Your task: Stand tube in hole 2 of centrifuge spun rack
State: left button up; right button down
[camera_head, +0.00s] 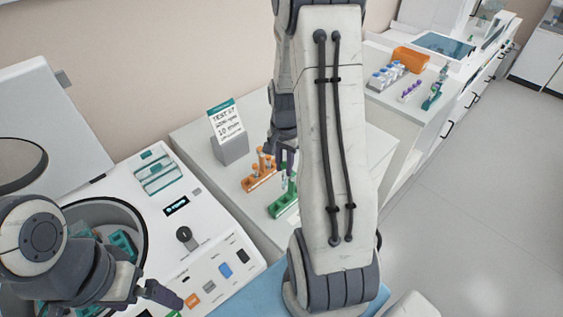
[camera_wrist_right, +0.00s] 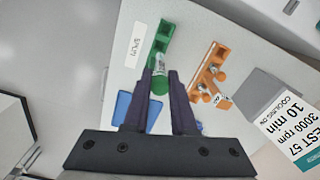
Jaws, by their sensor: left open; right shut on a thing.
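The green rack (camera_head: 283,205) stands on the white bench; in the right wrist view the green rack (camera_wrist_right: 163,34) has a white label reading "SPUN" beside it. My right gripper (camera_wrist_right: 160,82) is shut on a tube (camera_wrist_right: 160,64) with a green end, at the near end of that rack. I cannot tell whether the tube's lower end is inside a hole. In the head view my right gripper (camera_head: 282,157) is partly hidden by my arm, above the rack. My left gripper (camera_head: 150,294) is open and empty at the lower left, over the centrifuge's front.
An orange rack (camera_head: 256,185) with several orange-capped tubes stands close beside the green rack. A sign on a grey block (camera_head: 235,149) is behind it. The centrifuge (camera_head: 190,222) with its open bowl is at left. A blue mat (camera_head: 243,298) lies in front.

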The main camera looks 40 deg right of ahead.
jog(key=b, duration=0.4)
send_over(284, 189)
jog(key=shift+w+d+f, duration=0.15)
jog(key=shift+f, duration=1)
jog(key=shift+w+d+f, duration=0.1)
jog(key=shift+f, duration=1.05)
jog(key=shift+f, duration=0.35)
jog(key=shift+f, duration=0.3)
jog(key=shift+f+b, duration=0.3)
jog(key=shift+b, duration=0.05)
jog(key=shift+f, duration=0.15)
jog(key=shift+f+b, duration=0.4)
jog(key=shift+f, duration=0.1)
